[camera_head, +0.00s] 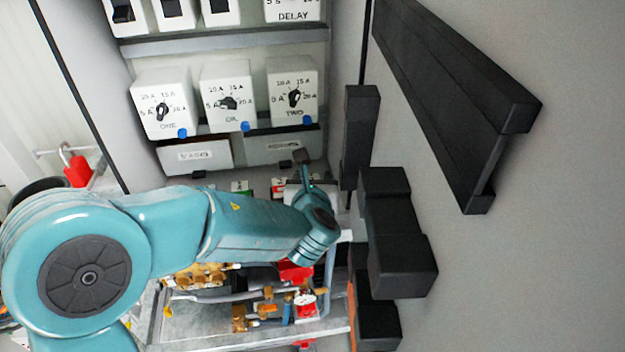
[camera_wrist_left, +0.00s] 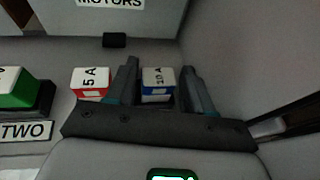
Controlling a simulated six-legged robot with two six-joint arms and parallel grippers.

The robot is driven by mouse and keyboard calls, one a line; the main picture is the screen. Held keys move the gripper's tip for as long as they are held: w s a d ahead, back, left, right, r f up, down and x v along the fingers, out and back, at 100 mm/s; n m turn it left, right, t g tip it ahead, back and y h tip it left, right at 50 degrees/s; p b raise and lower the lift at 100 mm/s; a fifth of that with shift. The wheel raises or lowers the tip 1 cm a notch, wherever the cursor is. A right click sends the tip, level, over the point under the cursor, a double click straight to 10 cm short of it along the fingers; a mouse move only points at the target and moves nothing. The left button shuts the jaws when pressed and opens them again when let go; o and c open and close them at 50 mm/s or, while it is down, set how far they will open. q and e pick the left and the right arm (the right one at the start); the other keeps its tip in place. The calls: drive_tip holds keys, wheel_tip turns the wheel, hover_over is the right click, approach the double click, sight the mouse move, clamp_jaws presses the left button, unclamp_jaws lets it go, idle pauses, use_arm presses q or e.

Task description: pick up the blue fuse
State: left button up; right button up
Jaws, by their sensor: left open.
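The blue fuse (camera_wrist_left: 158,88), white on top with a "10 A" label and blue at its front, sits between the two fingers of my left gripper (camera_wrist_left: 161,76) in the left wrist view. The fingers stand apart on either side of it; I cannot tell whether they touch it. In the head view my left gripper (camera_head: 304,160) is in front of the cabinet's lower fuse row, and the blue fuse is hidden there. A red and white "5 A" fuse (camera_wrist_left: 91,84) stands just left of the gripper. My right gripper is not in view.
A green fuse (camera_wrist_left: 15,90) sits further left above a "TWO" label (camera_wrist_left: 24,131). White dial boxes (camera_head: 228,92) hang above the arm. Black blocks (camera_head: 399,250) and the cabinet's side wall (camera_head: 560,200) lie close on the right. A tray (camera_head: 215,322) of pump parts is below.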

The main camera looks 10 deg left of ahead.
use_arm(q)
drive_tip(key=shift+w+a+f, duration=0.1)
drive_tip(key=shift+w+a, duration=0.15)
drive_tip(key=shift+w, duration=0.1)
drive_tip(key=shift+d, duration=0.1)
drive_tip(key=shift+c, duration=0.3)
drive_tip(key=c, duration=0.7)
